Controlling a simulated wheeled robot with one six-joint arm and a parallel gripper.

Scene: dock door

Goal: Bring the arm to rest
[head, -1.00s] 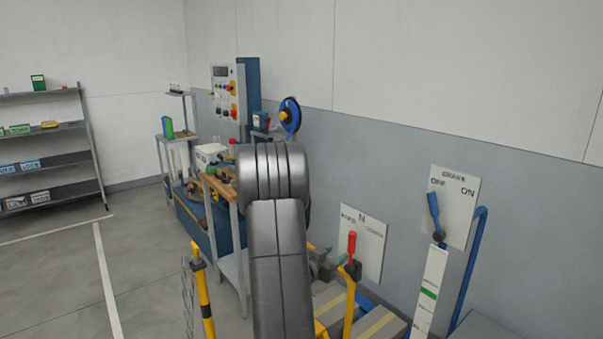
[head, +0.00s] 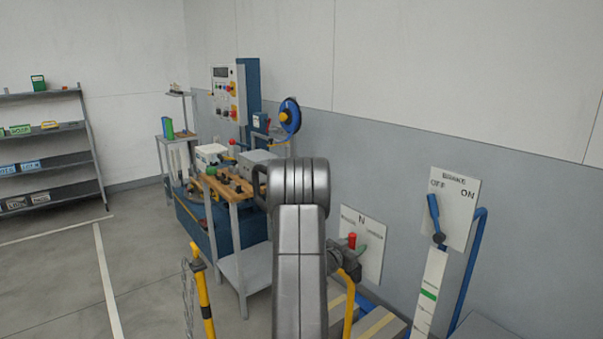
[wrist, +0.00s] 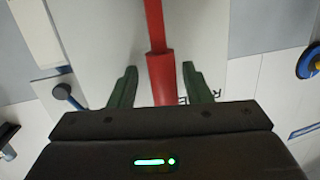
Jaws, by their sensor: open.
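My gripper (wrist: 158,74) is open in the wrist view, with a green finger on each side of a red lever handle (wrist: 157,40). There is a gap between the handle and both fingers. In the head view, the top of the red handle (head: 352,240) shows just above my gripper, in front of a white plate marked N (head: 372,228). A green fingertip shows just right of the handle. My gripper's dark body hides the lower handle. My grey arm rises from the bottom middle, bent at the top.
A brake lever with a blue handle (head: 433,210) stands at right before its plate (head: 460,195). A wooden-topped bench (head: 232,187) is behind my arm at left. A yellow post (head: 203,300) stands at front left. The floor farther left is clear.

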